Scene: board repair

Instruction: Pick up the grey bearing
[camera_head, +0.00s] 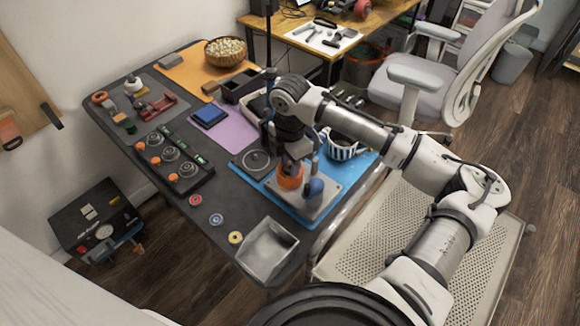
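Three small rings lie in a slanting row on the dark tabletop. The grey bearing (216,219) is the middle one, between a red ring (195,200) and a yellow ring (235,237). It lies flat, with clear tabletop around it. My gripper (298,162) points down over a metal plate (312,207) that bears an orange round part (290,177) and a blue post (316,188). It is to the right of the grey bearing and apart from it. Its fingertips are small and overlap the parts behind, so its opening and any contact are unclear.
An empty grey tray (267,249) sits at the near table edge. A black unit with orange knobs (171,163) is left of the rings. A striped cup (342,148), a wooden bowl (225,51) and a blue mat (362,170) are farther back or right.

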